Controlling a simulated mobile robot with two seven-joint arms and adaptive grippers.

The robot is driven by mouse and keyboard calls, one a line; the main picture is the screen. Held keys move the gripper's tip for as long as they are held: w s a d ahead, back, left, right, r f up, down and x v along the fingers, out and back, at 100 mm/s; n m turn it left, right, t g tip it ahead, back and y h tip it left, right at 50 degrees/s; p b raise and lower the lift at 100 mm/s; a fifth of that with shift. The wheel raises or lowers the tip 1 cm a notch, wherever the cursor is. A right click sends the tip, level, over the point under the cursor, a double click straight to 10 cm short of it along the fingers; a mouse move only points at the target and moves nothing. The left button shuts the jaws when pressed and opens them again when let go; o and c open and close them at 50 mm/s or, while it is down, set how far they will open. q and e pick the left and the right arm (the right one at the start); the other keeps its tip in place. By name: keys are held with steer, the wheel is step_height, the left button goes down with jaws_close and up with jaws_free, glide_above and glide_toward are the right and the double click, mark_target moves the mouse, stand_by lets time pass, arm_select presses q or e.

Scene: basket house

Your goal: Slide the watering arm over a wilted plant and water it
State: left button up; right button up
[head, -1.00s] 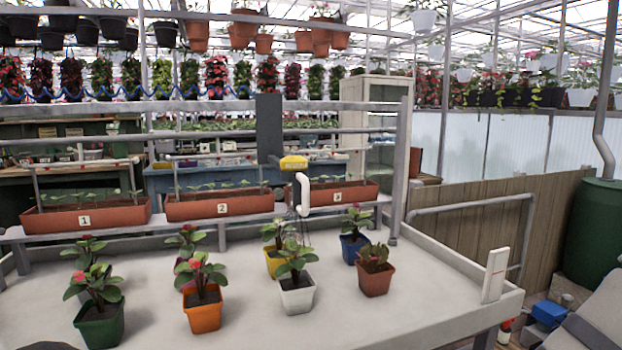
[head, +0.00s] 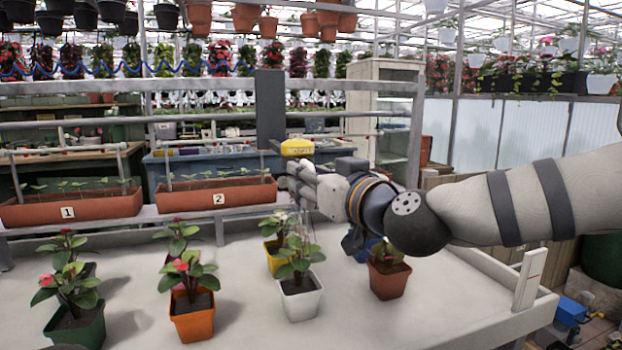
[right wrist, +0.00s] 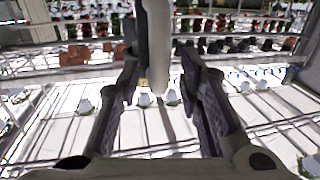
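The watering arm shows in the head view as a tall grey plate (head: 270,105) with a yellow block (head: 297,147) on the rail. Its white handle (right wrist: 157,45) stands between the spread fingers of my right gripper (head: 292,186) in the right wrist view; I cannot tell whether they touch it. In the head view that gripper hides the handle. A plant with drooping, brownish leaves in a terracotta pot (head: 388,284) stands at the right, partly hidden by my arm. A green-leaved plant in a white pot (head: 300,300) stands left of it. My left gripper is not in view.
Other potted plants stand in an orange pot (head: 192,320), a green pot (head: 78,328) and a yellow pot (head: 273,258) on the white table (head: 240,333). Planter boxes 1 (head: 70,208) and 2 (head: 216,197) sit behind. A white upright piece (head: 530,280) stands at the table's right.

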steer(key=shift+w, duration=0.15)
jaws_close()
